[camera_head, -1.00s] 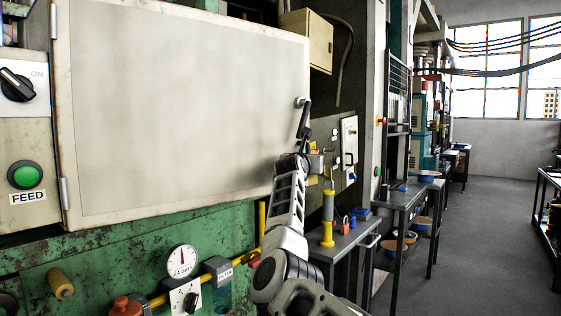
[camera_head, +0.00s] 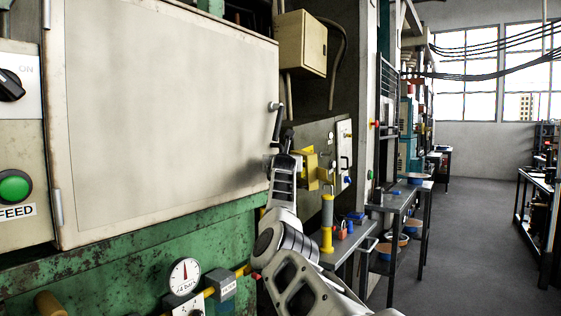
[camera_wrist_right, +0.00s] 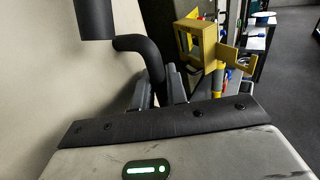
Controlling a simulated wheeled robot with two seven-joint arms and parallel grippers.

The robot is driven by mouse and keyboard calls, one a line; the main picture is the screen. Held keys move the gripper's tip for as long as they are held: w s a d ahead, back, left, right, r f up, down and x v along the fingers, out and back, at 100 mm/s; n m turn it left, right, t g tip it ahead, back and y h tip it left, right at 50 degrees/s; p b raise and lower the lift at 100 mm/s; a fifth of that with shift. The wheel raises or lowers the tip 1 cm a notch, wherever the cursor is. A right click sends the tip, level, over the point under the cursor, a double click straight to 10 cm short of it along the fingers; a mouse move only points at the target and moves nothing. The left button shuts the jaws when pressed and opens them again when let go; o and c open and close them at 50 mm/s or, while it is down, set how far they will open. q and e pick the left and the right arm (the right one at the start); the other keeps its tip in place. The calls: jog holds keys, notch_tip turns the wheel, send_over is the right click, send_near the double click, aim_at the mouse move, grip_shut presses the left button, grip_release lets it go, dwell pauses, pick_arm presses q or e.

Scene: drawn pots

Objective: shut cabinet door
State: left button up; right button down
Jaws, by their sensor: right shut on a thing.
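The cabinet door (camera_head: 165,115) is a large beige panel with hinges on its left side. It fills the left of the head view and seems to stand somewhat ajar, though the gap is hidden. Its dark bar handle (camera_head: 278,124) is at the right edge; the handle also shows in the wrist view (camera_wrist_right: 138,46) as a bent black bar. My right gripper (camera_head: 284,150) is at the handle's lower part. In the wrist view its fingers (camera_wrist_right: 160,92) are shut around the handle's lower end. My left gripper is in neither view.
Green machine body (camera_head: 130,245) with a gauge (camera_head: 185,276) lies below the door. A beige box (camera_head: 302,43) is behind the door's right edge. A workbench with a yellow cylinder (camera_head: 327,222) stands right of my arm. Grey floor (camera_head: 465,240) is open farther right.

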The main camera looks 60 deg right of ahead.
jog(key=shift+w+a+r, duration=0.15)
jog(key=shift+w+r, duration=0.1)
jog(key=shift+r, duration=0.05)
jog(key=c, duration=1.5)
grip_release()
jog(key=shift+w, duration=0.15)
jog(key=shift+f, duration=0.1)
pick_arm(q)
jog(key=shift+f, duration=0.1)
pick_arm(e)
jog(key=shift+f, duration=0.1)
